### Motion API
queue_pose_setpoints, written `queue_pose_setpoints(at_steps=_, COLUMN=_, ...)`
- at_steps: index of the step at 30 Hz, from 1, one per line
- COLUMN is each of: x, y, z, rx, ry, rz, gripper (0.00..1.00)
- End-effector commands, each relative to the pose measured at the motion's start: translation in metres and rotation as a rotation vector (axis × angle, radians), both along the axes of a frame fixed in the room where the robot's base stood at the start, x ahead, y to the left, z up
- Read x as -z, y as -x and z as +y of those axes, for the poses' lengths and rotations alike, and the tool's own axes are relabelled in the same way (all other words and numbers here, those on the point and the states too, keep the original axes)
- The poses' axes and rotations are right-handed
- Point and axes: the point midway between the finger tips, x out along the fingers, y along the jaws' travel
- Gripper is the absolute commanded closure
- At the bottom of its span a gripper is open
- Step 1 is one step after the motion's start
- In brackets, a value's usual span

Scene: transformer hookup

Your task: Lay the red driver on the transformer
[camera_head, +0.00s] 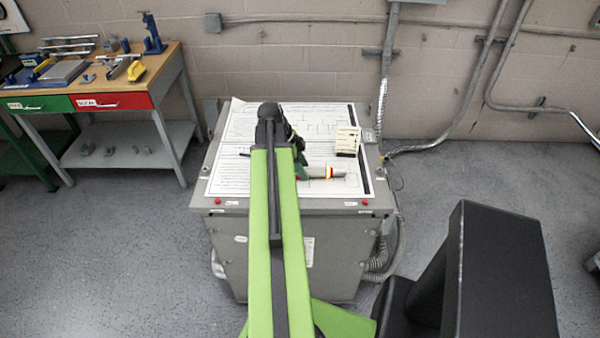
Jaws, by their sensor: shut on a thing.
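The transformer (228,221) is a grey metal cabinet in the middle of the view, with a printed sheet on its top. My arm reaches over it from the front. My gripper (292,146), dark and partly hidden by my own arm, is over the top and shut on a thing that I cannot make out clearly. A green piece shows beside the gripper, and a thin dark tip pokes out left of the arm.
A cream block (347,140) stands on the transformer's right part. The printed sheet (232,168) has bare room on its left. Conduits run down the right side. A wooden workbench (160,72) with tools stands at the back left. Grey floor (110,250) is clear at left.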

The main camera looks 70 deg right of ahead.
Motion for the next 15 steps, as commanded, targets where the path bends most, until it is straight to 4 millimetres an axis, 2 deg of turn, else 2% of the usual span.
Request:
queue_pose_setpoints(at_steps=4, x=-0.0003, y=-0.0025, z=0.0024, rx=-0.003, ry=-0.005, rz=-0.003, gripper=1.0)
queue_pose_setpoints(at_steps=5, x=0.0, y=-0.003, z=0.0025, rx=-0.004, ry=-0.005, rz=-0.004, gripper=0.54)
queue_pose_setpoints(at_steps=9, x=-0.0002, y=-0.0034, z=0.0027, rx=-0.004, ry=-0.004, rz=-0.003, gripper=0.36)
queue_pose_setpoints(at_steps=15, x=-0.0005, y=-0.0032, z=0.0025, rx=-0.005, ry=-0.003, rz=-0.003, gripper=0.35)
